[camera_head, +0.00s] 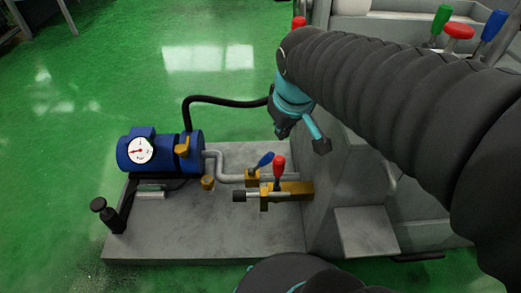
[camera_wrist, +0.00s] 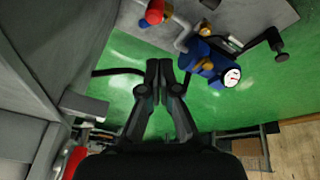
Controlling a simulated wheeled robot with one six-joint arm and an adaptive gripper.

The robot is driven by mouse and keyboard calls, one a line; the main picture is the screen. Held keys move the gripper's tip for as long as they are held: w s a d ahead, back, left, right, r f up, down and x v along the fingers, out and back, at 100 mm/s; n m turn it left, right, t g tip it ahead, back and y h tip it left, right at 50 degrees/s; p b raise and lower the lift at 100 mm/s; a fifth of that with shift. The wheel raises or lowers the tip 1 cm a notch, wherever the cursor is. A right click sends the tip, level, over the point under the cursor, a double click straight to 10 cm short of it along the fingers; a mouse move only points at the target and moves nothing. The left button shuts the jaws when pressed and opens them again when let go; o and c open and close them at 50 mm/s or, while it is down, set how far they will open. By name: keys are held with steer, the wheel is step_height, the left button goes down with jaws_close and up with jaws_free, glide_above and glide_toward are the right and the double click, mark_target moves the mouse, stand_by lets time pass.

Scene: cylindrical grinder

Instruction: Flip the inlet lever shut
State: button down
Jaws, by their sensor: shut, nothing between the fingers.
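Two small levers stand on brass valve bodies on the grey base plate in the head view: a blue lever (camera_head: 264,159) tilted to the right and a red lever (camera_head: 279,171) standing upright. The frames do not mark which one is the inlet lever. In the wrist view the red lever's knob (camera_wrist: 155,12) shows at the top edge, with a bit of blue beside it. My gripper (camera_wrist: 158,70) is shut and empty, its fingers side by side. In the head view my gripper (camera_head: 283,129) hangs above and beyond the levers, apart from them.
A blue pump (camera_head: 163,151) with a white gauge sits left of the levers, joined by a grey pipe. A black hose (camera_head: 228,101) arches behind. The grey machine body (camera_head: 345,185) stands right. Green, red and blue levers (camera_head: 459,31) stand at upper right. Green floor is open at left.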

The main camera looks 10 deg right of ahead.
steer(key=w+f+n+g, duration=0.1)
steer(key=w+f+n, duration=0.2)
steer(key=w, duration=0.5)
steer(key=n+g+h, duration=0.1)
steer(key=n+g, duration=0.3)
steer(key=n, duration=0.5)
glide_above(261, 160)
steer(key=a, duration=0.4)
step_height(261, 160, down, 30)
steer(key=shift+w+d+f+b, duration=0.1)
steer(key=shift+d+f+b, duration=0.2)
steer(key=shift+d, duration=0.3)
steer(key=shift+d+f+b, duration=0.15)
steer(key=shift+d+f, duration=0.15)
steer(key=shift+d, duration=0.25)
steer(key=shift+d+f, duration=0.5)
steer(key=shift+d, duration=0.1)
